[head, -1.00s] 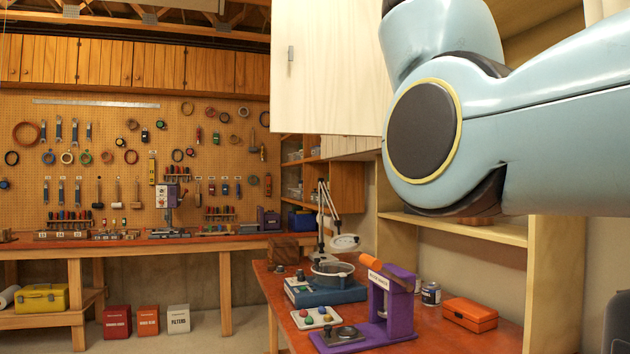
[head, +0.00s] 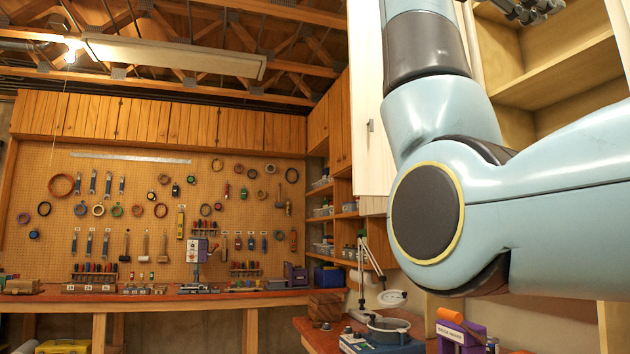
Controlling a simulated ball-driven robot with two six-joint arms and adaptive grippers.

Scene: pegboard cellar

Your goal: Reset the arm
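My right arm (head: 427,215) fills the right side of the head view, its pale blue elbow in front of the wooden shelf unit and its upper link rising out of the top edge. A dark metal part at the top right edge looks like part of my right gripper (head: 527,10). It is cut off by the frame, so its fingers and whether it holds anything cannot be made out. My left arm and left gripper are not in view.
A pale cabinet door (head: 370,140) stands behind my arm, with open shelves (head: 560,65) to its right. Below is a red-topped bench (head: 318,335) with a magnifier lamp (head: 391,298), a blue device (head: 380,346) and a purple stand (head: 462,335). A pegboard wall (head: 130,230) is behind.

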